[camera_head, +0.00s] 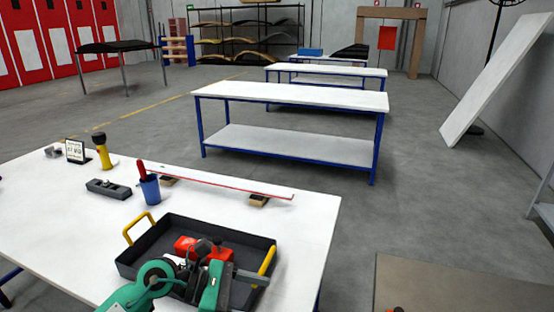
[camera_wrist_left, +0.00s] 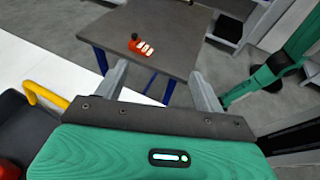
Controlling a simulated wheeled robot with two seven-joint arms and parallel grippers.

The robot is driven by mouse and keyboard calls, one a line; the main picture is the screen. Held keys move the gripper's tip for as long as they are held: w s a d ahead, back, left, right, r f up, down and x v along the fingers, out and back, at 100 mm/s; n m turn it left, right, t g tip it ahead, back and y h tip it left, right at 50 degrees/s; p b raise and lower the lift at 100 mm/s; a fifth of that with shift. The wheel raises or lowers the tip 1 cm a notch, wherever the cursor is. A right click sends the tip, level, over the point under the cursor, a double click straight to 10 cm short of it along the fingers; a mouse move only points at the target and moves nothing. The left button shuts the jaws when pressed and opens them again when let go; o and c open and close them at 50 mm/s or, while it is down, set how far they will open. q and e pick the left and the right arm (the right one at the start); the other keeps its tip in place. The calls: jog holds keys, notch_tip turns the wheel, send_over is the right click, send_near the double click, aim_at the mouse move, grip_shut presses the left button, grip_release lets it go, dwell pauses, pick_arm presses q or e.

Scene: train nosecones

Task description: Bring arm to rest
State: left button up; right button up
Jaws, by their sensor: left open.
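My left arm (camera_head: 150,285) is green and grey and reaches over the black tray (camera_head: 133,263) on the white table at the bottom of the head view. My left gripper (camera_head: 240,276) is above the right part of the tray, near its yellow handle. In the left wrist view its two grey fingers stand wide apart with nothing between them, so the left gripper (camera_wrist_left: 161,85) is open and empty. A green arm part (camera_wrist_left: 290,60), apparently of my right arm, shows at the right of that view. My right gripper is not seen.
The tray holds red items (camera_head: 185,245), partly hidden by my arm. A blue cup (camera_head: 149,188), yellow torch (camera_head: 102,152), dark block plane (camera_head: 108,189) and long white strip (camera_head: 225,180) are behind it. A brown-topped table (camera_head: 460,288) stands right, bearing a red item (camera_wrist_left: 143,48).

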pick_arm(q)
notch_tip(320, 180, up, 7)
jog(key=d+n+t+h, duration=0.1)
jog(key=n+t+h, duration=0.5)
jog(key=n, duration=0.2)
jog(key=w+a+r+n+t+y, duration=0.2)
jog(key=a+n+t+y, duration=0.3)
jog(key=n+t, duration=0.75)
jog(key=s+a+f+n+g+y, duration=0.3)
jog(key=a+f+n+y, duration=1.2)
jog(key=n, duration=1)
jog(key=s+f+n+g, duration=0.3)
jog(key=s+f+g, duration=0.3)
jog(key=s+f, duration=0.3)
jog(key=s+f+n+g, duration=0.4)
jog(key=s+f+g, duration=0.25)
jog(key=s, duration=0.55)
notch_tip(320, 180, down, 29)
jog(key=s+a+f+g, duration=0.2)
jog(key=s+a+f, duration=0.1)
jog(key=s+f, duration=1.6)
notch_tip(320, 180, down, 2)
jog(key=shift+f+m, duration=0.2)
jog(key=shift+m, duration=0.25)
